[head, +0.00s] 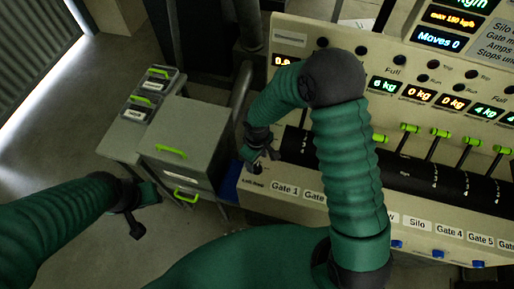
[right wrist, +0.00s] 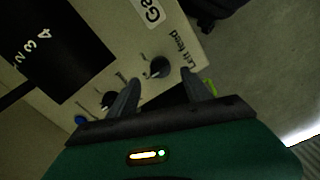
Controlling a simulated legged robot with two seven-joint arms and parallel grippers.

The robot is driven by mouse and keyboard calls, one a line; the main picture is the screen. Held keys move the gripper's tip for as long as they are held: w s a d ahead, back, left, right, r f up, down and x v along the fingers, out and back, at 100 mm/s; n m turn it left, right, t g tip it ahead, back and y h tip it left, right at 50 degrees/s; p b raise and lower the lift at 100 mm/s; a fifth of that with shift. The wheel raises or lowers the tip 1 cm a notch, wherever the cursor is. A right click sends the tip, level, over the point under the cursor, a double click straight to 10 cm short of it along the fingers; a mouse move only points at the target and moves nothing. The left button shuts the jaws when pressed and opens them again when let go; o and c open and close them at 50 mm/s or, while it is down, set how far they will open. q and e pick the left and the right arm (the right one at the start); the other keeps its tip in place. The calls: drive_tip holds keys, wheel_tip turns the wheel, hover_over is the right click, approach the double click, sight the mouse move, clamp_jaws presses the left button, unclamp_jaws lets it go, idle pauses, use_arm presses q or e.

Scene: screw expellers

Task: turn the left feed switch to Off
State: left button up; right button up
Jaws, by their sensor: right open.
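The left feed switch (right wrist: 160,67) is a dark round knob on the beige panel, beside the printed "Left feed" label, in the right wrist view. Its pointer direction is too dim to read. My right gripper (right wrist: 157,92) is open, its two fingers apart on either side of the line to the knob and short of it, with nothing between them. In the head view my right gripper (head: 262,158) hangs over the panel's left end, and I cannot make out the knob there. My left gripper (head: 142,209) is apart from the panel at the lower left, its fingers spread and empty.
A second dark knob (right wrist: 110,99) and a blue button (right wrist: 80,120) sit near the left finger. Gate levers with green handles (head: 440,133) line the console (head: 290,205). A grey cabinet (head: 190,135) with green handles stands left of it. Floor is open at the left.

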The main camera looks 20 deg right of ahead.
sight(257, 167)
wheel_tip(257, 167, up, 12)
drive_tip(key=shift+f+b, duration=0.2)
drive_tip(key=shift+b, duration=0.2)
drive_tip(key=shift+s, duration=0.1)
